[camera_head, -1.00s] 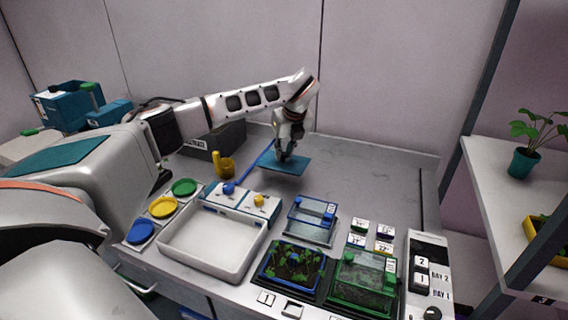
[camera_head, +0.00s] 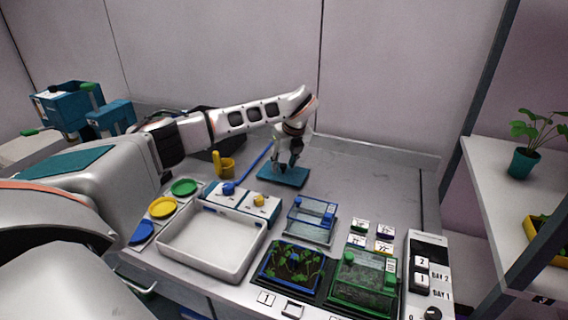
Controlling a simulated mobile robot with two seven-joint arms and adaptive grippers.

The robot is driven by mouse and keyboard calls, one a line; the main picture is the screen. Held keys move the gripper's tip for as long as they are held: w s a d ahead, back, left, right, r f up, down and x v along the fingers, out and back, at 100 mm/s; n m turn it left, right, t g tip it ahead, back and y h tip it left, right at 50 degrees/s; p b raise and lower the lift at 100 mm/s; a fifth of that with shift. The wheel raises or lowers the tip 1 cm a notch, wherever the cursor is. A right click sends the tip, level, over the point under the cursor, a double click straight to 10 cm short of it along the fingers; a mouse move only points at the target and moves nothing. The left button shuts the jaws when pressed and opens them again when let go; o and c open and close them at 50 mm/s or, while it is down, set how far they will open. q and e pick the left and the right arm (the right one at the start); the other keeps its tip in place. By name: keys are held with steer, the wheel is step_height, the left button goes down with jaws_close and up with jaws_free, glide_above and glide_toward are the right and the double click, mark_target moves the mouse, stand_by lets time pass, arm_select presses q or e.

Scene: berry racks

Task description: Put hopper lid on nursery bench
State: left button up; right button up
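The teal, flat, rectangular plate that I take for the hopper lid (camera_head: 272,178) lies on the grey bench top (camera_head: 355,185), toward the back middle. It looks flat on the surface. My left gripper (camera_head: 289,166) points down right over the lid, its tips at or just above the lid's upper face. Its two dark fingers look spread apart, with nothing clearly between them. My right gripper is not in view.
A white tray (camera_head: 205,274), a blue-rimmed clear box (camera_head: 309,236) and planted trays (camera_head: 290,265) fill the front. The bench right of the lid is clear.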

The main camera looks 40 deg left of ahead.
arm_select(q)
steer(key=shift+r, duration=0.1)
steer(key=v, duration=1.2)
